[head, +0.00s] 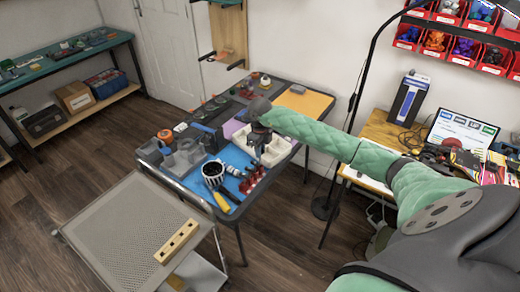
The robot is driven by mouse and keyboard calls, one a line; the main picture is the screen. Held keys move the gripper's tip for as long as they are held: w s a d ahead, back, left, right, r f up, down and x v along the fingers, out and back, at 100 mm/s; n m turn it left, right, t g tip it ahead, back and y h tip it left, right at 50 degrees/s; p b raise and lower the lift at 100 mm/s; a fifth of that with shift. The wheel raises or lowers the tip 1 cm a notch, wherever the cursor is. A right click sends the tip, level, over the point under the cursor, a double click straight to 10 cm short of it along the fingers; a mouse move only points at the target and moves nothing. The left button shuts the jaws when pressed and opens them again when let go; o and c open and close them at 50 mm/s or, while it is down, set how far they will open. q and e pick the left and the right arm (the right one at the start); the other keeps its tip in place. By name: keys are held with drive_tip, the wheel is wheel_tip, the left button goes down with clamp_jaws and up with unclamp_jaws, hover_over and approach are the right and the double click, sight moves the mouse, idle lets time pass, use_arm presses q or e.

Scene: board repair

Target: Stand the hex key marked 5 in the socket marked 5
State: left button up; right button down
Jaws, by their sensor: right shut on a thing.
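A light wooden block (177,241) with a row of dark holes lies on the mesh top of the cart at the lower left. It looks like the socket block, but its markings are too small to read. My right gripper (258,138) is over the white divided tray (278,150) on the work table, well apart from the block. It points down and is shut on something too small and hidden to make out. I cannot pick out the hex key marked 5. My left gripper is not in view.
The grey mesh cart (120,220) stands in front of the work table. A dark-rimmed cup (213,172), a yellow-handled tool (221,202) and several red parts (252,180) crowd the table's near side. The cart top is clear around the block.

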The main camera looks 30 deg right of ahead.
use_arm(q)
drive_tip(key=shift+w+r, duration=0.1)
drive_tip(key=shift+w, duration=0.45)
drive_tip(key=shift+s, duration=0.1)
use_arm(e)
drive_tip(key=shift+f, duration=0.1)
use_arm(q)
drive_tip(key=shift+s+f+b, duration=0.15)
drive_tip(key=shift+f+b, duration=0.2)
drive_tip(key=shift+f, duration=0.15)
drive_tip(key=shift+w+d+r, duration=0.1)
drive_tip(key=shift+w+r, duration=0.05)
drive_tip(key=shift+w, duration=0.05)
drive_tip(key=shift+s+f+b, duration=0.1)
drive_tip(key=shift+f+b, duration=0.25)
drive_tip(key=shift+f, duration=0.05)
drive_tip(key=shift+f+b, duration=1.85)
use_arm(e)
drive_tip(key=shift+f, duration=1.95)
